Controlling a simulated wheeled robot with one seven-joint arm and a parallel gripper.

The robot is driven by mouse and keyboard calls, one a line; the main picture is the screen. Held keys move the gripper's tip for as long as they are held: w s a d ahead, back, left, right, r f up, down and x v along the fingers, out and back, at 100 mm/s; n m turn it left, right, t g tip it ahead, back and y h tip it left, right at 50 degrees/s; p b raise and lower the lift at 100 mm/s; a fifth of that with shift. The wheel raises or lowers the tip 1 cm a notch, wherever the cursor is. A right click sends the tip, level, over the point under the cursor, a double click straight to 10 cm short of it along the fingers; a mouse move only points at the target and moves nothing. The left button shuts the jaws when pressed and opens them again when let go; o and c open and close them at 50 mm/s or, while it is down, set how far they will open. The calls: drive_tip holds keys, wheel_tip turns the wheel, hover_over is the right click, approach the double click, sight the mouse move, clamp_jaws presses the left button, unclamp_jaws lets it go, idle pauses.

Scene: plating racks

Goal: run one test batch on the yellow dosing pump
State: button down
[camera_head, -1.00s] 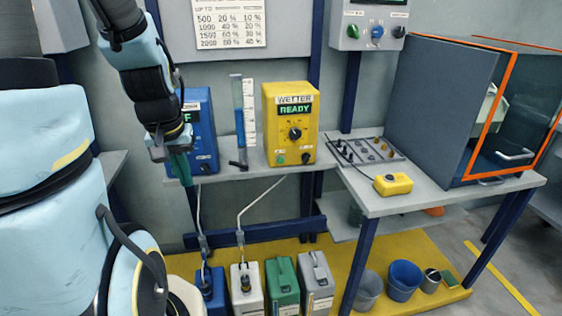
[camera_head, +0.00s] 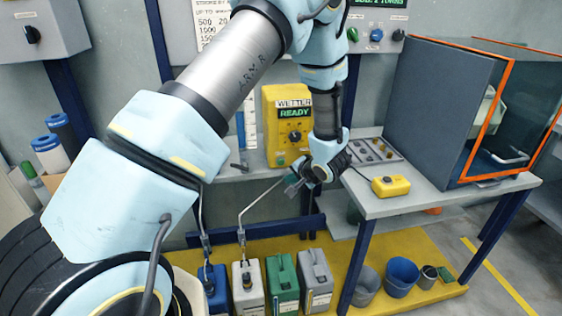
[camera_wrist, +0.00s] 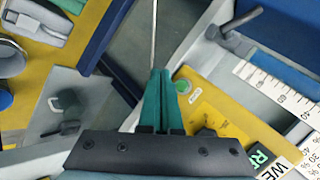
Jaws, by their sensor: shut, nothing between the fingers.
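The yellow dosing pump (camera_head: 270,135) stands on the shelf in the head view, its label reading WETTER and its green display reading READY. A black knob sits on its front. My gripper (camera_head: 292,188) is in front of and below the pump's lower right, at about the shelf's front edge. In the wrist view the teal fingers of my gripper (camera_wrist: 158,78) are shut together and empty. The yellow pump (camera_wrist: 222,122) lies right of them there, with its green button (camera_wrist: 182,86) close beside the fingertips in the picture. I cannot tell whether they touch.
A clear-windowed cabinet edged in orange (camera_head: 425,110) and a small yellow box (camera_head: 391,186) stand on the right bench. A graduated tube (camera_head: 251,128) stands left of the pump. Canisters, including a green one (camera_head: 283,283), line the floor platform below. My arm hides the blue pump.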

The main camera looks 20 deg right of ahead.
drive_tip(key=shift+s+d+f+m+y, duration=0.1)
drive_tip(key=shift+s+f+m+y, duration=0.2)
drive_tip(key=shift+s+f, duration=0.25)
approach(285, 165)
drive_tip(key=shift+w+a+f, duration=0.3)
drive_tip(key=shift+a+f, duration=0.3)
drive_tip(key=shift+w+a+f, duration=0.3)
drive_tip(key=shift+a+f, duration=0.3)
drive_tip(key=shift+f, duration=0.05)
drive_tip(key=shift+w+a+f, duration=0.3)
drive_tip(key=shift+a+f, duration=0.3)
drive_tip(key=shift+a, duration=0.05)
drive_tip(key=shift+w+r+p, duration=0.1)
drive_tip(key=shift+w+p, duration=0.25)
drive_tip(key=shift+p, duration=0.1)
idle(0.4)
